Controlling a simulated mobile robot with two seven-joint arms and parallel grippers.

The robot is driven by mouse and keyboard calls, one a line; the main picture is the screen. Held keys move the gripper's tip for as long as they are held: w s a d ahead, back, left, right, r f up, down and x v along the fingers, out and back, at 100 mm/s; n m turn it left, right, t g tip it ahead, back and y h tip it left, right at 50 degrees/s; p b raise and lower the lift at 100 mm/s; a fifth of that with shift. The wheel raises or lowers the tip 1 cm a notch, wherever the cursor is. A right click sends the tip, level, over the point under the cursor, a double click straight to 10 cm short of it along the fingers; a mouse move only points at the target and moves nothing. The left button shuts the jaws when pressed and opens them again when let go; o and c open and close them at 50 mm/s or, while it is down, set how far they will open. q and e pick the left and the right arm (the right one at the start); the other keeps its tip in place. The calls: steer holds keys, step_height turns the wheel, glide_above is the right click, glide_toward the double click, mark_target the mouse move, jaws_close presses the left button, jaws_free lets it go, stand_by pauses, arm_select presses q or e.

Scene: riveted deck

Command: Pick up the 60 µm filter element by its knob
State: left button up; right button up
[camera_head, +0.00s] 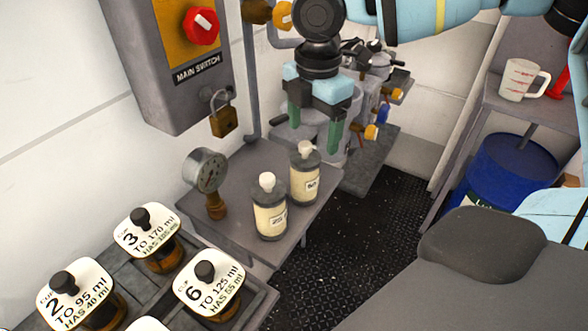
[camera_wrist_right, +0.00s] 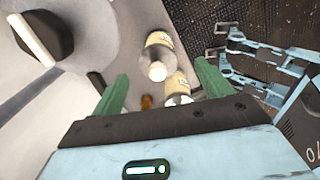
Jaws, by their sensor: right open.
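Two filter elements with cream bodies, dark ends and white knobs stand upright side by side on a grey shelf (camera_head: 240,165). The right-hand element (camera_head: 305,178) has a small label that may read 60; I cannot read it surely. The left-hand element (camera_head: 270,215) has a label that looks like 25. My right gripper (camera_head: 314,138) is open, its green fingers pointing down, empty, above and behind the right-hand element. In the right wrist view, both elements, one upper (camera_wrist_right: 159,45) and one lower (camera_wrist_right: 177,85), show between the fingers (camera_wrist_right: 160,80).
A pressure gauge (camera_head: 206,172) stands on the shelf's left. Black-knobbed, white-labelled cups (camera_head: 150,238) stand at lower left. A switch box (camera_head: 170,60) with a padlock (camera_head: 223,122) hangs on the wall. Machinery (camera_head: 375,75) stands behind the gripper. Dark floor (camera_head: 335,250) lies open to the right.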

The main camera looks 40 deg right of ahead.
mark_target(305, 156)
steer(key=shift+w+a+r, duration=0.25)
steer(key=shift+w+a, duration=0.1)
steer(key=shift+a, duration=0.35)
steer(key=shift+s, duration=0.2)
steer(key=shift+s+f, duration=0.1)
steer(key=shift+f, duration=0.25)
steer(key=shift+w+d+f, duration=0.1)
steer(key=shift+f, duration=1.65)
steer(key=shift+w+d+f, duration=0.1)
steer(key=shift+f, duration=1.65)
steer(key=c, duration=1.1)
